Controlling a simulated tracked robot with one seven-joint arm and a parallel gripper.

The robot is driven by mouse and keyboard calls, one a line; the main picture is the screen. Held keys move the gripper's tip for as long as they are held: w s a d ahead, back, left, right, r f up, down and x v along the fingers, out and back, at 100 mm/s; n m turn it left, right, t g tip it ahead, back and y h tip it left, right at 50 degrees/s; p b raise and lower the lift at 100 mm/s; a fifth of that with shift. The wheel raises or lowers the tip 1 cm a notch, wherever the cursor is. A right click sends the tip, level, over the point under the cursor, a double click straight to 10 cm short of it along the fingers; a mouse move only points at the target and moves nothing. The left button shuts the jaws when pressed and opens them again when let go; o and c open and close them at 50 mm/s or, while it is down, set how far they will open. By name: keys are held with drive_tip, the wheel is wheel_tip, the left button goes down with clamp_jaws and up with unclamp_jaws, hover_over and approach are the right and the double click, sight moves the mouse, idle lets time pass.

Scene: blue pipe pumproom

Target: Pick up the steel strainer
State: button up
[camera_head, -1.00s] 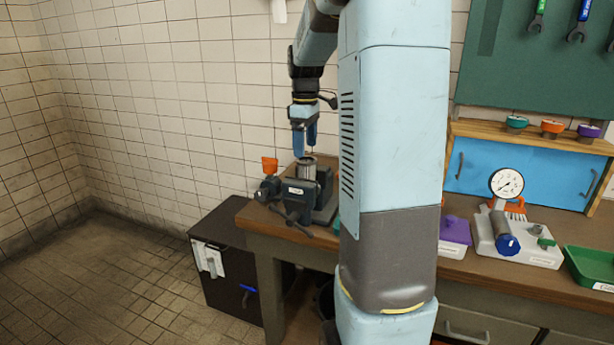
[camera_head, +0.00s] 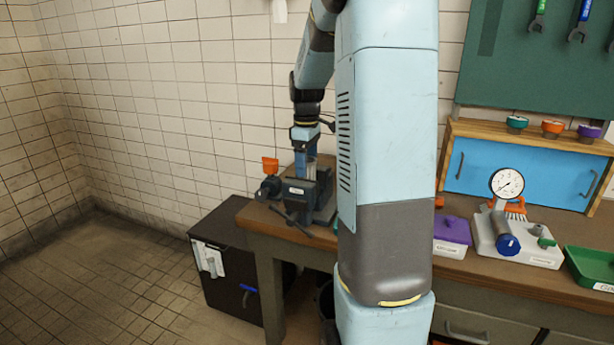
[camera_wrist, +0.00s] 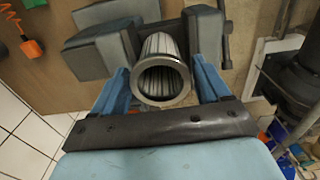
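The steel strainer (camera_wrist: 162,78) is a ribbed metal cylinder with a round open rim facing the wrist camera. It stands between the dark jaws of a bench vise (camera_head: 298,197) at the left end of the bench; the vise also shows in the wrist view (camera_wrist: 102,50). My gripper (camera_wrist: 163,70) is open, with one blue finger on each side of the strainer and narrow gaps beside the rim. In the head view my gripper (camera_head: 306,168) is down at the vise, largely hiding the strainer.
A tiled wall is behind. To the right on the bench are a purple box (camera_head: 452,230), a gauge (camera_head: 507,184) on a white base and a green tray (camera_head: 590,265). A dark cabinet (camera_head: 235,262) stands below left.

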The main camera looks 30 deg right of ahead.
drive_tip(key=c, duration=0.9)
drive_tip(key=shift+r, duration=0.1)
